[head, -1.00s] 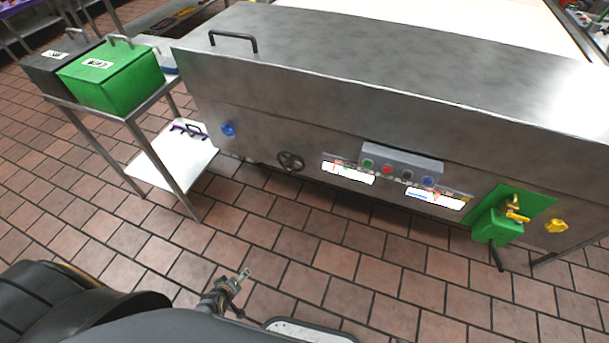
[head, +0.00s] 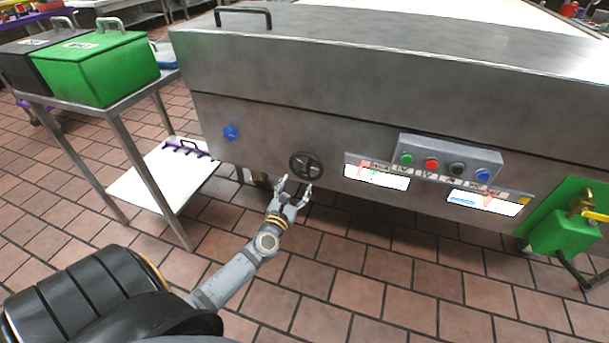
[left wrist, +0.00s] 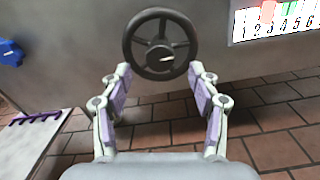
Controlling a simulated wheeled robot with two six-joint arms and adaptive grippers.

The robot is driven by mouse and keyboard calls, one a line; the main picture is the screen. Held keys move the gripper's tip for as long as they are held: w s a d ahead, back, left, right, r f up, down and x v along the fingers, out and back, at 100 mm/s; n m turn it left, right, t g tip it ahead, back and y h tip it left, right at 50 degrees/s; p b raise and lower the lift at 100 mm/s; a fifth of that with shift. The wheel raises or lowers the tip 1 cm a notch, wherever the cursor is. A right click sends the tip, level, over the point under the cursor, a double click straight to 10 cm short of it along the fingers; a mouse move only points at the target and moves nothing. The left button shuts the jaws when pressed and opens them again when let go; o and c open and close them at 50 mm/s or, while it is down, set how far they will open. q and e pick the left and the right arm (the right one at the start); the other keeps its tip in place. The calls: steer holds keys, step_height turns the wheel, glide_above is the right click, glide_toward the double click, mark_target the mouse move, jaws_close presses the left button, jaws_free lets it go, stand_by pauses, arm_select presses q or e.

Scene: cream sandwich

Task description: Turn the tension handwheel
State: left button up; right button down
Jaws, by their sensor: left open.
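The tension handwheel (head: 306,166) is a dark round wheel with spokes on the front panel of the steel machine. It also shows in the left wrist view (left wrist: 138,33), upright and facing me. My left gripper (head: 295,187) is open and empty, just below and in front of the wheel in the head view. In the left wrist view its two fingers (left wrist: 160,85) stand apart, with the tips near the wheel's lower left and lower right. I cannot tell whether they touch the rim. My right gripper does not show.
A blue knob (head: 231,132) is left of the wheel. A button box (head: 446,157) and white labels sit to its right. A metal cart (head: 117,128) with a green bin (head: 104,68) and a white lower shelf stands at left. A green valve box (head: 552,232) is at far right.

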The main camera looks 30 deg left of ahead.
mark_target(302, 173)
arm_select(q)
steer(key=x, duration=0.6)
steer(key=shift+w+b, duration=0.3)
steer(key=c, duration=1.2)
